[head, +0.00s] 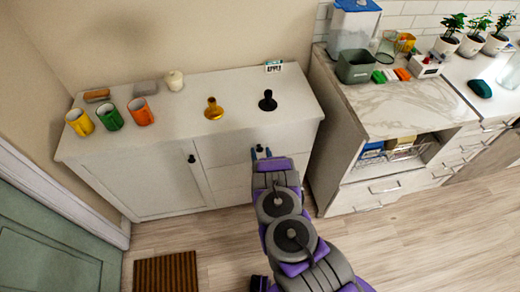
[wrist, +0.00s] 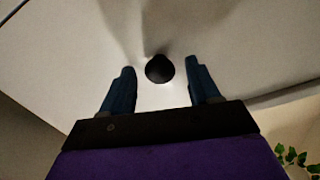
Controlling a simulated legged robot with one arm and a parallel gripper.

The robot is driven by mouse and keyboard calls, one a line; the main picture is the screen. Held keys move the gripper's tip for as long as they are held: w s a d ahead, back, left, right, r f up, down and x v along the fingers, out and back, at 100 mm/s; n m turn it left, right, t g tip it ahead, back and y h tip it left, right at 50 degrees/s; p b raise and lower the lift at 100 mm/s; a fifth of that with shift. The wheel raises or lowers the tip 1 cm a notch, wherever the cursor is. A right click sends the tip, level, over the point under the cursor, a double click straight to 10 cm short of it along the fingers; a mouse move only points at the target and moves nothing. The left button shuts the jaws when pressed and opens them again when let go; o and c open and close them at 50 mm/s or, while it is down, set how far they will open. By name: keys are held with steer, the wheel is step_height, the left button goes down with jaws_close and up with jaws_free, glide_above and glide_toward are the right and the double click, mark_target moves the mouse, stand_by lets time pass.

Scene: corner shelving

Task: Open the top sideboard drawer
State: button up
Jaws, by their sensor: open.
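The white sideboard (head: 150,176) stands against the wall, with a door at the left of its front and drawers at the right. The top drawer (head: 225,149) is at the upper right of the front and looks closed. My gripper (head: 262,152) is in front of this drawer in the head view, hiding its middle. In the wrist view, my gripper (wrist: 160,72) is open, with one blue finger on each side of a dark round knob (wrist: 160,68) on a pale front. I see gaps beside the knob; whether the fingertips reach around it is unclear.
On the sideboard top stand yellow, green and orange cups (head: 111,114), a gold candlestick (head: 213,108) and a black one (head: 267,100). A marble-topped counter (head: 400,108) stands to the right. A brown mat (head: 165,272) lies on the floor, which is otherwise largely clear.

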steer(key=shift+w, duration=0.1)
steer(key=shift+c, duration=0.2)
jaws_close()
stand_by(0.4)
